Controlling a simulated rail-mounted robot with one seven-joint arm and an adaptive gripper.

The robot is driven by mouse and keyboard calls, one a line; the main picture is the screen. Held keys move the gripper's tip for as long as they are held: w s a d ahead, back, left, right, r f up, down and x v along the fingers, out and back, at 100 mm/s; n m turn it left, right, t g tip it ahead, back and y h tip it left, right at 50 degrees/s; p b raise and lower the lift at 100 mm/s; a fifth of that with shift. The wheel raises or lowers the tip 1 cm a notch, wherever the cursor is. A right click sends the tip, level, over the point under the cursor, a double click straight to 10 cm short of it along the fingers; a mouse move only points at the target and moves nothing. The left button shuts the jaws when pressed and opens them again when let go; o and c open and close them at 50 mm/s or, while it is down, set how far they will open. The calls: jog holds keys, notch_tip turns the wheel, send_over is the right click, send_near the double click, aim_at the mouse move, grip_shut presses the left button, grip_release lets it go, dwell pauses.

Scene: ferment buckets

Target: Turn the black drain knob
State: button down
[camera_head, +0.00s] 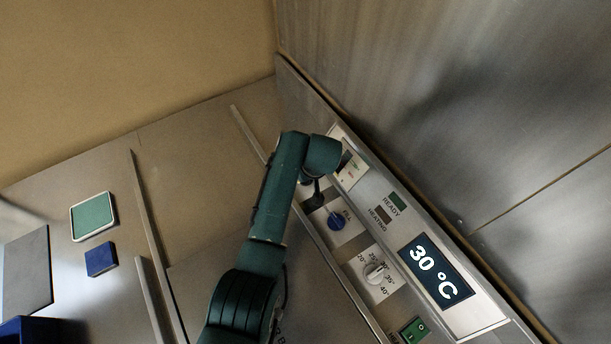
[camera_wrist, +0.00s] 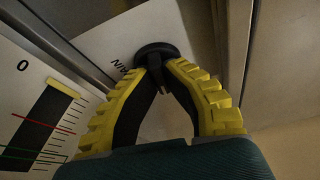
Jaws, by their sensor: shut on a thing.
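The black drain knob (camera_wrist: 155,50) is a round black piece on a white plate in the wrist view. Part of its label shows beside it, ending in "AIN". My gripper (camera_wrist: 160,70) has yellow ribbed fingers with black inner sides, and their tips are closed together on the knob's raised grip. In the head view my dark green arm reaches to the control panel, and the end of my gripper (camera_head: 314,196) shows only in small part above the blue knob. The drain knob is hidden there behind my arm.
A blue fill knob (camera_head: 336,221) and a white temperature dial (camera_head: 375,272) sit close by on the panel. A display (camera_head: 436,273) reads 30 °C. A green switch (camera_head: 414,330) is lower down. A level gauge (camera_wrist: 45,125) lies left of my fingers.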

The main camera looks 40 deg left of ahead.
jog(key=shift+f+n+g+b, duration=0.25)
jog(key=shift+n+g+b, duration=0.1)
jog(key=shift+n, duration=0.35)
jog(key=c, duration=1.1)
grip_release()
jog(key=shift+r, duration=0.1)
jog(key=shift+r, duration=0.1)
jog(key=shift+r, duration=0.15)
jog(key=v, duration=1.1)
jog(key=shift+d+r, duration=0.25)
jog(key=shift+d, duration=0.1)
